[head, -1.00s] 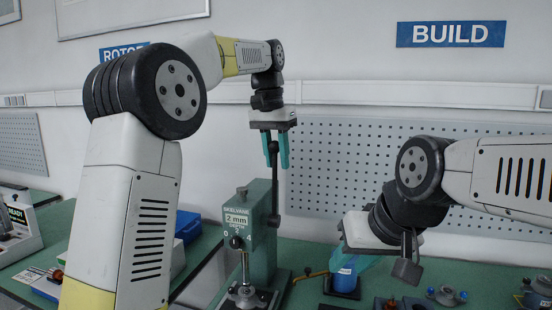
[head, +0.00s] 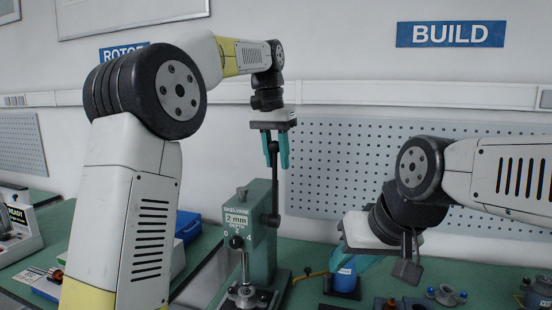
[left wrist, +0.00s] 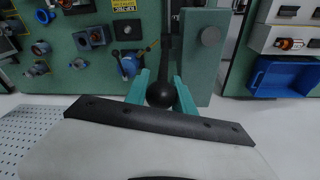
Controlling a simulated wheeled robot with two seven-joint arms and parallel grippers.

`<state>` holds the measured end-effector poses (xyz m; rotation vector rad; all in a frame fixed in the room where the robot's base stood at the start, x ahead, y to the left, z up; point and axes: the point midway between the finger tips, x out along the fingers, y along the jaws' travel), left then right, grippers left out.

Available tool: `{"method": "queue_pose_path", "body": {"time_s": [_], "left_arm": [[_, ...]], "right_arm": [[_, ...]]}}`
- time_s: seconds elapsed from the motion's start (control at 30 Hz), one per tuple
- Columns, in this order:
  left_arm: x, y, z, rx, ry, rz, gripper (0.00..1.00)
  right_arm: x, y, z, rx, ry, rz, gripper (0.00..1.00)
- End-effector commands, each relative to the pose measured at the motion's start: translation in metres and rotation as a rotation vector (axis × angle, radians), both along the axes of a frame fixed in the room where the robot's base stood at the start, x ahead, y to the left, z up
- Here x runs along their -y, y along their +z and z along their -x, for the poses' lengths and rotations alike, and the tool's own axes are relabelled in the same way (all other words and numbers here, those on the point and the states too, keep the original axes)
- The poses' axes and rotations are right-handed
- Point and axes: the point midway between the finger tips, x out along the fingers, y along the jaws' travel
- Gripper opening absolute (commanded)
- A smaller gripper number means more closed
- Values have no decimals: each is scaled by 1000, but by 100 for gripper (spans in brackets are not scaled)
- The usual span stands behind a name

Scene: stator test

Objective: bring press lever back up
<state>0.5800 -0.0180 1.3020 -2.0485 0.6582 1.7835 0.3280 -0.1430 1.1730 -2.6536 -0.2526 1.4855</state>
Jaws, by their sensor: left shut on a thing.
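The green press (head: 262,225) stands upright on the bench, with a label reading 2 mm on its front. Its long dark lever (head: 275,190) points nearly straight up from the pivot on the press's right side. My left gripper (head: 278,160) is above the press, its teal fingers pointing down around the lever's top end. In the left wrist view the black ball knob (left wrist: 160,94) of the lever sits between the two teal fingers, which are shut on it. My right gripper (head: 358,258) is at the right, over a blue cylinder; its finger opening is unclear.
The blue cylinder (head: 344,278) stands in a dark holder right of the press. Several small parts (head: 446,295) lie further right on the green bench. A blue bin (head: 188,227) is left of the press. A perforated panel (head: 330,165) covers the wall behind.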

Motion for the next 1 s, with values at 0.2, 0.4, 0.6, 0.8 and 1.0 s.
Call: {"method": "queue_pose_path", "body": {"time_s": [0.2, 0.4, 0.6, 0.8, 1.0], "left_arm": [[-2, -6, 0, -15, 2, -9, 32], [-1, -4, 0, -10, 1, -6, 52], [-1, -2, 0, -6, 1, -4, 52], [-2, 18, 1, -3, 1, -2, 52], [-7, 51, 4, -4, 1, -3, 52]], "right_arm": [[0, 0, 0, 0, 0, 0, 36], [0, 0, 0, 0, 0, 0, 36], [0, 0, 0, 0, 0, 0, 36], [0, 0, 0, 0, 0, 0, 36], [0, 0, 0, 0, 0, 0, 36]]}}
